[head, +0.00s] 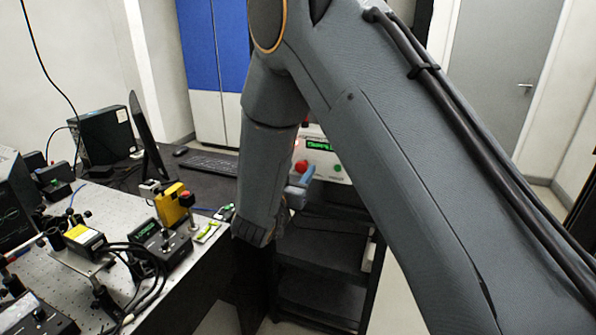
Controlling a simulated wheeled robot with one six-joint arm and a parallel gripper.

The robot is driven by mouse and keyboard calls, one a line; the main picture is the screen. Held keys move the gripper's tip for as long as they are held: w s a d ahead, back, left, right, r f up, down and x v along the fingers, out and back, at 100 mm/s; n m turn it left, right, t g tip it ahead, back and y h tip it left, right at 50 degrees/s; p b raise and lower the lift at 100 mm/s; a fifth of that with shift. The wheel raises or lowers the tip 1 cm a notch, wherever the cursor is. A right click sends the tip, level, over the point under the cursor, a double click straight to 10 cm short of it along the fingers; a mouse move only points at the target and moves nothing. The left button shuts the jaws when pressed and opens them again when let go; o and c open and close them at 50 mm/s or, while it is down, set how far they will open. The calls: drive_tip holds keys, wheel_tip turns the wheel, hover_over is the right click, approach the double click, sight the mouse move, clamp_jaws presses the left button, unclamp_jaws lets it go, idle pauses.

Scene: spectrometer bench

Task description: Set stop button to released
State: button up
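A white instrument panel (327,154) with a green lit display (320,145) stands beyond my arm. It carries a round red button (302,167) and a small green button (337,168). Another small red button (186,195) sits on top of a yellow box (173,206) on the bench. Which red one is the stop button, and whether it is pressed in or out, I cannot tell. My gripper (299,186) shows only as a blue-grey part beside my wrist, just below the panel's red button in the picture. Its fingertips are mostly hidden, and contact with the panel is unclear.
A perforated optical bench (100,204) at the left holds cables, mounts and a black control box (160,247). A dark desk with a keyboard (208,163) and monitor (146,137) is behind it. A black shelf rack (318,293) stands below the panel.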

drive_tip(key=b+v, duration=0.2)
drive_tip(key=v, duration=0.6)
drive_tip(key=shift+w, duration=0.1)
drive_tip(key=d+f+n+g+y, duration=0.3)
drive_tip(key=d+f+g+y, duration=0.25)
drive_tip(key=d, duration=0.25)
drive_tip(key=s+d+f+g, duration=0.1)
drive_tip(key=s+d+g, duration=0.4)
drive_tip(key=s, duration=0.6)
drive_tip(key=s+d+f+n+g, duration=0.1)
drive_tip(key=s+d+g, duration=0.4)
drive_tip(key=s+d, duration=0.5)
drive_tip(key=shift+s+d+f+y, duration=0.2)
drive_tip(key=shift+s+f+y, duration=0.15)
drive_tip(key=shift+s, duration=0.9)
